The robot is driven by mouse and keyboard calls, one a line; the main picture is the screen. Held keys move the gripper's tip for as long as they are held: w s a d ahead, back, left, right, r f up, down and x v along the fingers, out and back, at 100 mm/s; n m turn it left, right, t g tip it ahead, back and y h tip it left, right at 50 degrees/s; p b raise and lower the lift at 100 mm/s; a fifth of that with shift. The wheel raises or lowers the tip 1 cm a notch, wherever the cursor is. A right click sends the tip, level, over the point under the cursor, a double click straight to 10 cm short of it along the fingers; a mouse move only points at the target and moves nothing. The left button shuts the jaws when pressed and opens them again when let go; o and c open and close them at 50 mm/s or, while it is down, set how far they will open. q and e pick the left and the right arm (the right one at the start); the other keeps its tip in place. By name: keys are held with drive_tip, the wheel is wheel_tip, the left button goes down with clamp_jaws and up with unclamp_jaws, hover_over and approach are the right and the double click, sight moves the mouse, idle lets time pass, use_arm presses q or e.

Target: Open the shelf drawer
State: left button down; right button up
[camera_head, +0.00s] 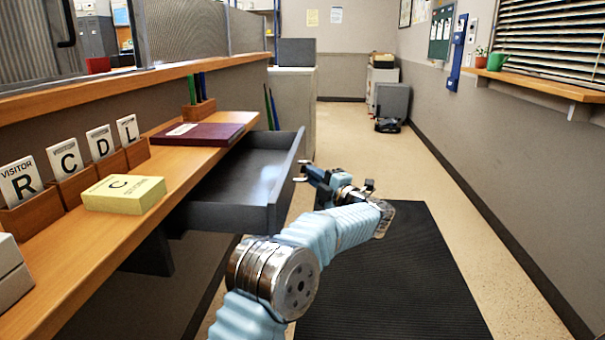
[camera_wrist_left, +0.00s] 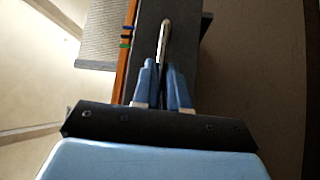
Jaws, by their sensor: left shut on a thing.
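The shelf drawer (camera_head: 233,189) is a dark grey box pulled well out from under the wooden shelf (camera_head: 185,158) in the head view. Its inside shows and looks empty. My left gripper (camera_head: 303,171) is at the drawer's front face, shut on the metal handle. In the left wrist view the silvery handle (camera_wrist_left: 165,45) runs between the blue fingers of my left gripper (camera_wrist_left: 163,75), with the dark drawer front (camera_wrist_left: 187,60) behind it. My right gripper is not in view.
A maroon folder (camera_head: 205,134), a yellow box (camera_head: 123,194) and card holders (camera_head: 75,187) rest on the shelf. A black mat (camera_head: 400,280) lies on the floor. The aisle floor (camera_head: 355,150) beyond is clear up to a grey bin (camera_head: 391,103).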

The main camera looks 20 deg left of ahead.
use_arm(q)
drive_tip(key=c, duration=1.2)
unclamp_jaws()
drive_tip(key=shift+o, duration=0.2)
drive_tip(key=b+v, duration=0.2)
drive_tip(key=v, duration=1.2)
drive_tip(key=shift+w, duration=0.1)
